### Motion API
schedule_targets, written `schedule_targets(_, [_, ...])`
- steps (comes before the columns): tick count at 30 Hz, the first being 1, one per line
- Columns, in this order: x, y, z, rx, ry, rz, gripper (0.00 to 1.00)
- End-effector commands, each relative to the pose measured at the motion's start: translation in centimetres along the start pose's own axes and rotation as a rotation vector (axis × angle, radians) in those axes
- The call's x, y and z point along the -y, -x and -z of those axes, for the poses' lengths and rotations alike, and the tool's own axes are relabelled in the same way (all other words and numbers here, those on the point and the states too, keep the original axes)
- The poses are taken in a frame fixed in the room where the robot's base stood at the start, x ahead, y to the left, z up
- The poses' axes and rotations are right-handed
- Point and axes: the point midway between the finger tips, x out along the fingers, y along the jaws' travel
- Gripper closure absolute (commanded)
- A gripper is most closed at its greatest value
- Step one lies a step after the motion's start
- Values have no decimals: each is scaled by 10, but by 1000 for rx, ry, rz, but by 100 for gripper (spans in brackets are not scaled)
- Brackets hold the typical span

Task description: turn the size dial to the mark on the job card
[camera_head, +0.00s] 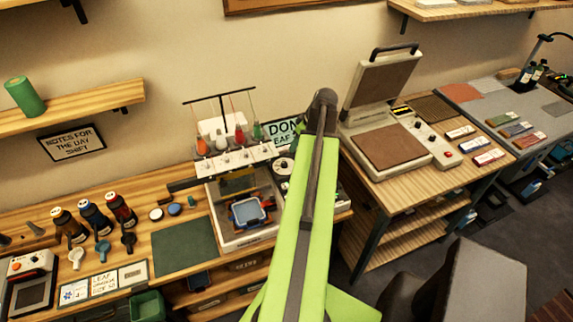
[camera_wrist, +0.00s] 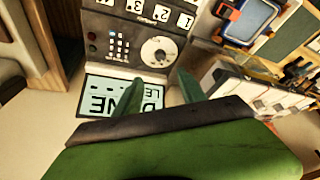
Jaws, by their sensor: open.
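The dial (camera_wrist: 158,50) is a round white disc with a dark centre on a dark panel (camera_wrist: 125,40). In the head view the dial (camera_head: 283,166) shows just left of my arm. My gripper (camera_wrist: 158,90) is open and empty, with its two green fingers apart and pointing toward the panel. The dial appears beyond the fingertips, roughly between them, with no contact visible. In the head view my arm hides the gripper and part of the panel. A row of cards (camera_head: 104,283) lies at the front left of the bench; I cannot read a dial mark on them.
A sign (camera_wrist: 110,95) beginning "DON" stands by the panel. The multi-needle machine (camera_head: 232,160) with thread cones and a blue hoop (camera_head: 249,212) stands beside it. A heat press (camera_head: 390,147) is on the right. The green mat (camera_head: 183,248) is clear.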

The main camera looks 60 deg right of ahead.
Motion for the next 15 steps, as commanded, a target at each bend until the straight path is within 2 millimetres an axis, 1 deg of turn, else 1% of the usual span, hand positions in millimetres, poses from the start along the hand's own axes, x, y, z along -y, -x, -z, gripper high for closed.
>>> schedule_targets(1, [0,-19,-3,0,0,0,52])
schedule_targets(15, [-1,-124,-4,0,1,-1,52])
